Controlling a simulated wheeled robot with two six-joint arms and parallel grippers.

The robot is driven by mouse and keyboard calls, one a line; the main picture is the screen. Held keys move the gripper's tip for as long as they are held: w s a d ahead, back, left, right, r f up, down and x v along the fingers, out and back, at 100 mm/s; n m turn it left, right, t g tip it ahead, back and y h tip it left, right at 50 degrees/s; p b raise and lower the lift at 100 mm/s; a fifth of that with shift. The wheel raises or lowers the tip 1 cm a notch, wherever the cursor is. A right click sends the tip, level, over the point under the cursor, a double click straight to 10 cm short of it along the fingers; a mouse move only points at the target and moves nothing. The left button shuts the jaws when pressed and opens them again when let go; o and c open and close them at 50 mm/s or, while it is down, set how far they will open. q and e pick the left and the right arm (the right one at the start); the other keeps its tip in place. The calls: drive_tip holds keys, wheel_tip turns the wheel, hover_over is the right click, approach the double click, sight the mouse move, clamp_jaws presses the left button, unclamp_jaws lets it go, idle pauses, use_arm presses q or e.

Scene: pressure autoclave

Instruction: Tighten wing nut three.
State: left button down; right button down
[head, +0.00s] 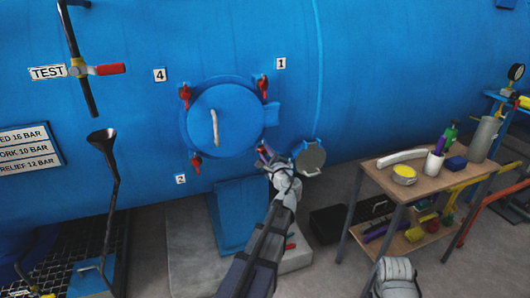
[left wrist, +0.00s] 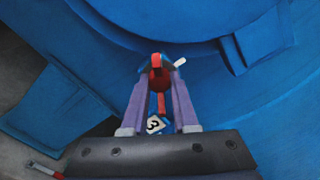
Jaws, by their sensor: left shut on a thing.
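The round blue hatch door (head: 232,108) is on the side of the blue vessel, with a pale curved handle. Red wing nuts sit around its rim: nut four (head: 185,95) at upper left, nut one (head: 263,84) at upper right and nut two (head: 196,162) at lower left. My left gripper (head: 264,154) is at the lower right of the rim. In the left wrist view its purple fingers (left wrist: 158,78) are shut on red wing nut three (left wrist: 156,84). The label "3" (left wrist: 155,124) shows between the fingers. The fingers hide part of the nut in the head view.
A wooden trolley (head: 427,188) with bottles, a cup and a yellow tin stands at right. A black case (head: 340,218) lies on the floor. A black funnel (head: 103,140) stands at left.

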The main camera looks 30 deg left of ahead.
use_arm(q)
drive_tip(key=m, duration=0.5)
drive_tip(key=shift+s+f+m, duration=0.1)
drive_tip(key=shift+m, duration=0.2)
drive_tip(key=m, duration=0.5)
drive_tip(key=shift+s+a+m, duration=0.1)
drive_tip(key=shift+m, duration=0.3)
drive_tip(key=c, duration=0.7)
unclamp_jaws()
drive_tip(key=v, duration=0.7)
drive_tip(key=shift+s+d, duration=0.25)
drive_tip(key=shift+d, duration=0.05)
